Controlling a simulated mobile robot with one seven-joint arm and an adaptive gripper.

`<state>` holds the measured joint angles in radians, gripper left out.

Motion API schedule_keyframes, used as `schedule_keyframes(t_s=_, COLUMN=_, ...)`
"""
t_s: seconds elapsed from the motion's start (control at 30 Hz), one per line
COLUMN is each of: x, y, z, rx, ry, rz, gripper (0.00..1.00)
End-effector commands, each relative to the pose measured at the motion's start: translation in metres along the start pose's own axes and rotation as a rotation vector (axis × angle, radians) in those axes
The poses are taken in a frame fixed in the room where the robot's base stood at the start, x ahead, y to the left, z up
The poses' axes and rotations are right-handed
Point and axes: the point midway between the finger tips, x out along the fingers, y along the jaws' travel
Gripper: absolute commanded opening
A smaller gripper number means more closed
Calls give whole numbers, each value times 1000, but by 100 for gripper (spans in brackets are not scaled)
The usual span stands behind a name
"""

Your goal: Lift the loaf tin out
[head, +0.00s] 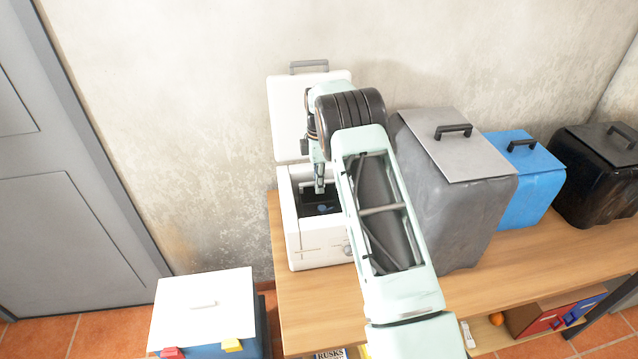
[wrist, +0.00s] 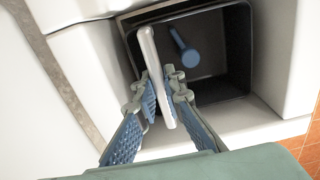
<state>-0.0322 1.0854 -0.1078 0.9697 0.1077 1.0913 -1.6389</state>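The loaf tin (wrist: 228,88) is dark, open-topped and box-shaped, with a small blue paddle (wrist: 184,50) on its floor. It sits inside the white bread maker (head: 320,242), whose lid (head: 291,117) stands open against the wall. In the head view the dark tin shows only partly, behind my arm. A pale bail handle (wrist: 149,52) stands up across the tin. My gripper (wrist: 161,92) reaches down from above with one ribbed blue finger pad on each side of the handle, and both appear to touch it. It also shows in the head view (head: 319,187).
The bread maker stands at the left end of a wooden counter (head: 450,290). A grey lidded bin (head: 450,215), a blue bin (head: 530,195) and a black bin (head: 600,190) stand to its right. A white-lidded blue box (head: 205,310) is at lower left. The wall is close behind.

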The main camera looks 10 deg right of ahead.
Motion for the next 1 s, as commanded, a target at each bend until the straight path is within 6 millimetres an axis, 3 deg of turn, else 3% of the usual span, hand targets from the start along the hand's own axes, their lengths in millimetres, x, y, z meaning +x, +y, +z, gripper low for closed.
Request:
schedule_keyframes(t_s=0.37, x=-12, y=1, z=0, rx=0, ry=0, rz=3, gripper=0)
schedule_keyframes(t_s=1.0, x=-88, y=1, z=0, rx=-1, ry=0, rz=3, gripper=0)
